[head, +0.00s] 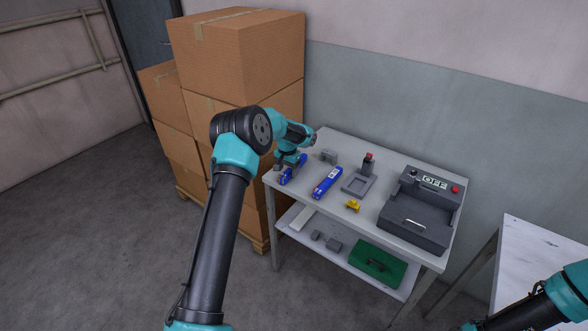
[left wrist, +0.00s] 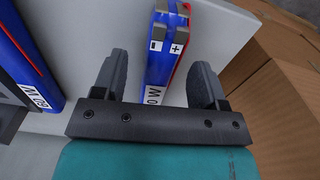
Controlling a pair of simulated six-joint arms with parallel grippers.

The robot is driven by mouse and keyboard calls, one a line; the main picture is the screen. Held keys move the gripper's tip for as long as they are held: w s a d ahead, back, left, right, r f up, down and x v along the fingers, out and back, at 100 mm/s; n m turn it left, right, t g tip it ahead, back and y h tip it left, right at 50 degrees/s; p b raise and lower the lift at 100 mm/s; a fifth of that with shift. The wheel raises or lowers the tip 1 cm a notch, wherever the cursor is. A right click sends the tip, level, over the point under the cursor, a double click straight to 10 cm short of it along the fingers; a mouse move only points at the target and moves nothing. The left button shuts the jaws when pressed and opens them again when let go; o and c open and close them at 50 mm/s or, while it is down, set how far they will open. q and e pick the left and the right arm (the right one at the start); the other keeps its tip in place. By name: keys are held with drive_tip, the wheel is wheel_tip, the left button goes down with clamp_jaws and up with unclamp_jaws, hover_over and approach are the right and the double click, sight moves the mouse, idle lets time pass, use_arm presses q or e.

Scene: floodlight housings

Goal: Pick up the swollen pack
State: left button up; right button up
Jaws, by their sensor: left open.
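Two blue packs lie on the top of the grey table. One pack (head: 286,179) is at the table's left end, partly hidden by my left gripper (head: 291,167). In the left wrist view this pack (left wrist: 162,62) shows minus and plus marks, a red stripe and a white label. My left gripper (left wrist: 161,66) is open, with one finger on each side of it and gaps between. The other blue pack (head: 327,182) lies to the right, and also shows in the left wrist view (left wrist: 28,55). I cannot tell which is swollen. My right gripper is out of view.
The table (head: 400,160) also holds a grey block (head: 328,156), a grey tray (head: 358,183), a red-topped part (head: 368,163), a yellow piece (head: 353,205) and a dark box (head: 418,222). Stacked cartons (head: 250,60) stand close at left. A green mat (head: 365,258) lies on the lower shelf.

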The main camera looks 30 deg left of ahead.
use_arm(q)
wheel_tip(320, 180, down, 2)
drive_tip(key=shift+f, duration=0.2)
idle(0.3)
drive_tip(key=shift+r, duration=0.1)
drive_tip(key=c, duration=1.1)
drive_tip(key=shift+o, duration=0.2)
drive_tip(key=shift+r, duration=1.5)
drive_tip(key=shift+s+d+r, duration=0.1)
drive_tip(key=shift+s+r, duration=0.05)
drive_tip(key=shift+r, duration=0.15)
drive_tip(key=s+d+r, duration=0.1)
drive_tip(key=s+d, duration=0.7)
drive_tip(key=s, duration=0.5)
drive_tip(key=shift+s+r, duration=0.15)
